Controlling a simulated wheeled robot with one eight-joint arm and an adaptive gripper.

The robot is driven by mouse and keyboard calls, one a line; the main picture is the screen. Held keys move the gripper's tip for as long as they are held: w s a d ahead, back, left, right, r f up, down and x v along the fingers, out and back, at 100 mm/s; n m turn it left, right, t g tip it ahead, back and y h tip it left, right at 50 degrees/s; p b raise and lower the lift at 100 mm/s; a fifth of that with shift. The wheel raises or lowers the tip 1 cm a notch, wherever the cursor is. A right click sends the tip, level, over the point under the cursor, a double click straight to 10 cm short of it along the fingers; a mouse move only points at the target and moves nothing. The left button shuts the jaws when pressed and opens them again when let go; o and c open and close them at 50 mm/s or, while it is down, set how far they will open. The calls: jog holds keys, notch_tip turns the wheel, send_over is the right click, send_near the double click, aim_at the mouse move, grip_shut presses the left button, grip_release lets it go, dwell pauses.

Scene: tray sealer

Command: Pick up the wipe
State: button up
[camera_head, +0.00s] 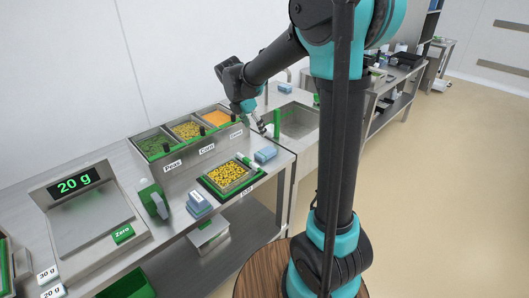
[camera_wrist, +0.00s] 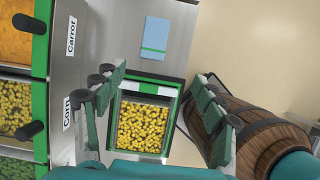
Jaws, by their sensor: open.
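A light-blue flat piece (camera_head: 265,155), which looks like the wipe, lies on the steel counter at the right of the corn tray. It also shows in the wrist view (camera_wrist: 156,38), near the top, with a darker stripe across it. A second blue block (camera_head: 198,205) with a white label sits at the left of the tray; I cannot tell whether it is a wipe too. My gripper (camera_head: 262,128) is open and empty above the counter near the bins. In the wrist view its fingers (camera_wrist: 162,98) are spread over the tray, apart from the blue piece.
A green-rimmed tray (camera_head: 212,187) holds corn. Bins labelled Peas, Corn and Carrot (camera_head: 183,160) stand behind it. A green bottle (camera_head: 152,200) and a scale reading 20 g (camera_head: 92,222) are further left. A sink (camera_head: 300,118) lies right of the counter.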

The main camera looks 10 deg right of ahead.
send_over(265, 151)
jog(key=s+a, duration=0.2)
notch_tip(265, 151, down, 11)
jog(key=shift+s+d+r, duration=0.15)
jog(key=x, duration=0.4)
jog(key=shift+w, duration=0.45)
jog(key=shift+w+d+f, duration=0.1)
jog(key=shift+d+f, duration=0.05)
jog(key=shift+f, duration=0.4)
jog(key=shift+c, duration=0.3)
jog(key=c, duration=1.1)
jog(key=shift+r, duration=0.1)
notch_tip(265, 151, up, 20)
